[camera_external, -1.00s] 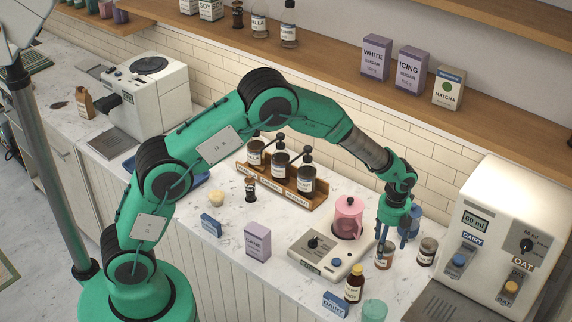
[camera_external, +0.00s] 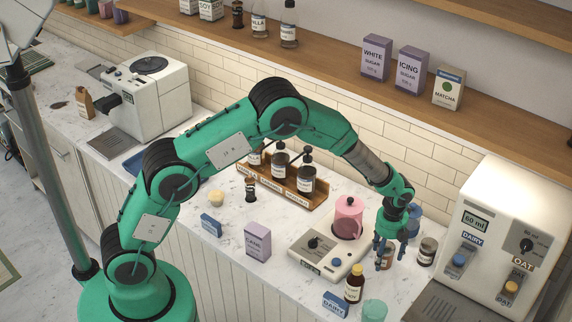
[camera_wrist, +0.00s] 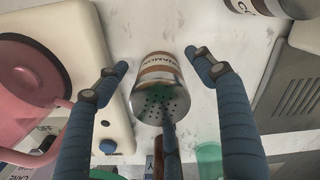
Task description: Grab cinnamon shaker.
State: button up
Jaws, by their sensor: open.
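The cinnamon shaker (camera_wrist: 158,72) is a small jar with a brown label and a perforated metal top. In the wrist view it stands between the two blue fingers of my open gripper (camera_wrist: 160,68), with clear gaps on both sides. In the external view the shaker (camera_external: 387,262) is partly hidden behind my gripper (camera_external: 383,262), which points down at it to the right of the pink pitcher. I cannot tell how far down the fingers reach along the jar.
The pink pitcher (camera_external: 348,222) sits on a white scale (camera_external: 318,254) left of the shaker. Another jar (camera_external: 427,251) stands close on the right. An amber bottle (camera_external: 354,284) and a green cup (camera_external: 374,311) stand in front. The milk dispenser (camera_external: 510,215) is at the far right.

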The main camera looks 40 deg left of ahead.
jog(key=shift+f, duration=0.55)
jog(key=c, duration=1.3)
jog(key=shift+r, duration=0.1)
jog(key=shift+r, duration=4.95)
